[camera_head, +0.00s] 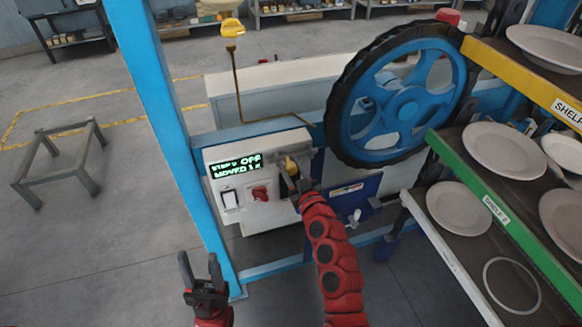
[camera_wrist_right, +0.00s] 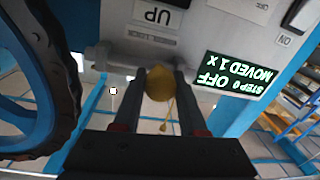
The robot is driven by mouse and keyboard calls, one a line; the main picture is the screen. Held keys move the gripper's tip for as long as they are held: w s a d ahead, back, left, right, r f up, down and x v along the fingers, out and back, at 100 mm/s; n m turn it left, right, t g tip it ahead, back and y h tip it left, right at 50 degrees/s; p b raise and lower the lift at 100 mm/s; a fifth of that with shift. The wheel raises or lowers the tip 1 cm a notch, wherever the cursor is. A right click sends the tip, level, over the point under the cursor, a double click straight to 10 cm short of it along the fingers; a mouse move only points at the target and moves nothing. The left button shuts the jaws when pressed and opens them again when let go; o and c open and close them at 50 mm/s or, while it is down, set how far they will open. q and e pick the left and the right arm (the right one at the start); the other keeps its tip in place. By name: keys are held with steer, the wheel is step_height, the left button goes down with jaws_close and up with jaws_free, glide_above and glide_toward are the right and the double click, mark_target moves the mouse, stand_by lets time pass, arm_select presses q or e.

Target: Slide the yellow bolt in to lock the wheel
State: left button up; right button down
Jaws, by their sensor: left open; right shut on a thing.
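The yellow bolt (camera_head: 291,164) sits at the upper right of the white control panel, close to the blue wheel. My right gripper (camera_head: 292,178) is shut on the bolt; in the right wrist view the bolt's yellow knob (camera_wrist_right: 160,83) lies between the two dark fingers. The blue wheel (camera_head: 408,108) with a dark tyre stands to the right of the panel, and its rim shows at the left of the right wrist view (camera_wrist_right: 45,60). Whether the bolt's tip meets the wheel is hidden. My left gripper (camera_head: 201,275) is open and empty, low at the left, away from the panel.
The white panel (camera_head: 240,210) has a display reading "STEP 0 OFF, MOVED 1 x", a white switch (camera_head: 230,199) and a red knob (camera_head: 260,193). A blue post (camera_head: 165,120) stands left of it. Shelves with plates (camera_head: 500,150) crowd the right. Floor at the left is mostly clear.

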mark_target(301, 156)
stand_by(0.4)
steer(key=d+b, duration=0.2)
steer(key=w+d+b, duration=0.1)
steer(key=d+b, duration=0.1)
steer(key=shift+w+f, duration=0.1)
steer(key=shift+w, duration=0.05)
steer(key=c, duration=0.7)
jaws_free()
steer(key=shift+d, duration=0.1)
steer(key=shift+o, duration=1.2)
steer(key=shift+d, duration=0.1)
